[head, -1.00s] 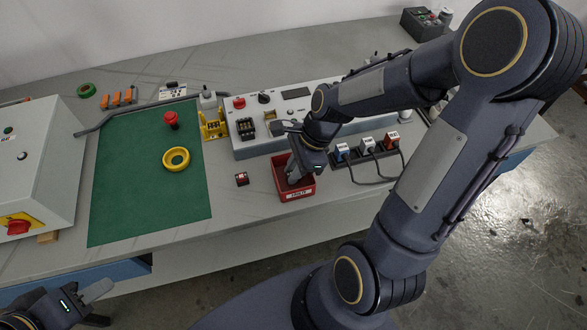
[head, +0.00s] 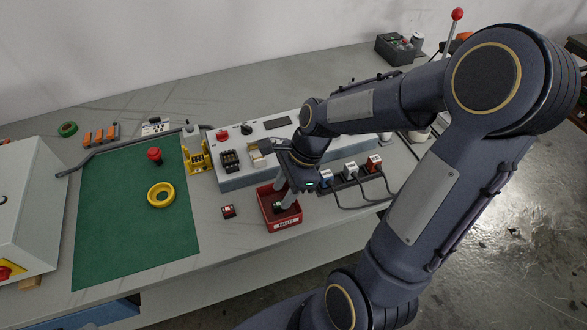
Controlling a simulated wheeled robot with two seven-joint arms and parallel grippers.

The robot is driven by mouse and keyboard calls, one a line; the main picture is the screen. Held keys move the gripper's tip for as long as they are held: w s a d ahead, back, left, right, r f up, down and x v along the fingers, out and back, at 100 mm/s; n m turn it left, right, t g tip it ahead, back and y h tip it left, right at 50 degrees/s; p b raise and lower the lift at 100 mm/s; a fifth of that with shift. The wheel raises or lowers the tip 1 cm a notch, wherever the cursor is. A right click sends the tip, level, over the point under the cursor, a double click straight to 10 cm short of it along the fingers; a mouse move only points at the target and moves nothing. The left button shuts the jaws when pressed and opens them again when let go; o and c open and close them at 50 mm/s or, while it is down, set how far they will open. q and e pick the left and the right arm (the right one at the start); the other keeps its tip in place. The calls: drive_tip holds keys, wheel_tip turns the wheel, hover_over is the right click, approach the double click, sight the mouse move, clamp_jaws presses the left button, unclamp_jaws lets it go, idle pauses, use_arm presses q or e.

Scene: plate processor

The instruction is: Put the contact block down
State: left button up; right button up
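My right gripper (head: 282,197) reaches down into a small red bin (head: 284,225) with a white label on its front wall. Its two fingers show apart, pointing down inside the bin. A small dark contact block (head: 278,207) shows low in the bin at the fingertips; the fingers partly hide it, and contact with them is hard to make out. Another small dark and red block (head: 228,211) lies on the bench left of the bin. My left gripper is out of view.
A grey control panel (head: 235,181) stands behind the bin. Several plugs with cables (head: 350,170) sit to its right. A green mat (head: 130,235) holds a yellow ring (head: 160,195) and a red button (head: 154,154).

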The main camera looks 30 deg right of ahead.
drive_tip(key=w+v, duration=0.1)
drive_tip(key=v, duration=0.7)
drive_tip(key=s+a+r+n+t, duration=0.1)
drive_tip(key=s+a+n+t, duration=0.1)
drive_tip(key=s+n, duration=0.4)
drive_tip(key=s+a+r+n+t, duration=0.2)
drive_tip(key=s+n, duration=0.3)
drive_tip(key=n, duration=0.8)
drive_tip(key=shift+s+a+t+h+p, duration=0.35)
drive_tip(key=shift+a+p, duration=0.1)
drive_tip(key=shift+a, duration=0.3)
